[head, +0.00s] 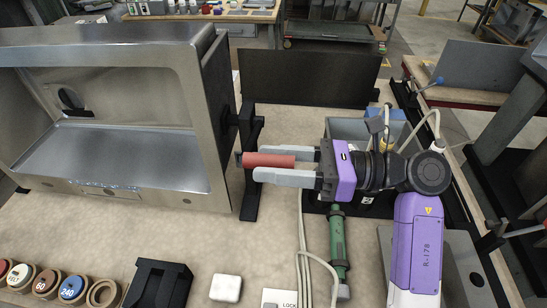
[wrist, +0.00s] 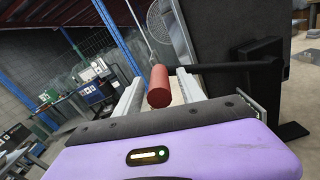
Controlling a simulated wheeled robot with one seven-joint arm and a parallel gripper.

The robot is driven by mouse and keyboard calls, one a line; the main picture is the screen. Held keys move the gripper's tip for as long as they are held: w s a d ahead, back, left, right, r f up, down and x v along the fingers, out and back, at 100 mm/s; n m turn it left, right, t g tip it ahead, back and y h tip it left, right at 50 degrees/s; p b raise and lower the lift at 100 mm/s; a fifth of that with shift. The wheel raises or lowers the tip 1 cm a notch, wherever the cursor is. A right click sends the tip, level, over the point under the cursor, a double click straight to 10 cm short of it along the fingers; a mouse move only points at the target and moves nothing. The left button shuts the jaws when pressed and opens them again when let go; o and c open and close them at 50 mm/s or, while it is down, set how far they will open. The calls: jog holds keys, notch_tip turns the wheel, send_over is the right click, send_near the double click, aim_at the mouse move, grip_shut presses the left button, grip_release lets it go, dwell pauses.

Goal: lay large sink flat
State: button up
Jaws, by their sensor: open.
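The large sink (head: 130,150) is a steel basin at the left of the head view. It is tipped up, its open side facing the camera and a round drain hole in its back wall. Its right side meets a black stand (head: 251,165) at a pivot. A red cylindrical grip (head: 268,160) sticks out to the right beside the stand. My gripper (head: 272,167) is open, with its fingers on either side of the red grip. In the wrist view the red grip (wrist: 158,88) lies between the two fingers, with no clear contact visible.
A green-handled tool (head: 338,240) and cables lie below my gripper. A black block (head: 158,284), a white block (head: 226,288) and marked round knobs (head: 72,287) sit along the front. A dark panel (head: 310,78) stands behind. Bench surface between them is clear.

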jog(key=shift+c, duration=0.5)
grip_shut()
dwell(1.0)
